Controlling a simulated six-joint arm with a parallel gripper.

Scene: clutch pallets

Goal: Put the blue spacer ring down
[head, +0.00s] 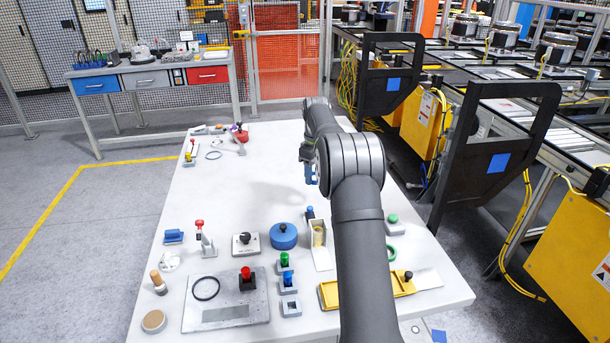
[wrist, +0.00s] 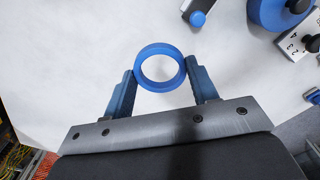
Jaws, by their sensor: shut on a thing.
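The blue spacer ring (wrist: 160,48) is in the wrist view, held between the two blue fingers of my gripper (wrist: 162,71). The fingers press on its left and right outer sides. The hole of the ring faces the camera, and the white table shows through it. In the head view my gripper (head: 310,174) is over the middle of the white table (head: 250,185), partly hidden by my arm. The ring cannot be told apart from the blue fingers there. Its height above the table is hard to tell.
A blue round lid with a black knob (head: 283,236) and a dial block (head: 245,243) stand nearer the front. A grey plate (head: 228,313) holds a black ring and a red button. A green ring (head: 391,253) lies at right. The table's middle left is clear.

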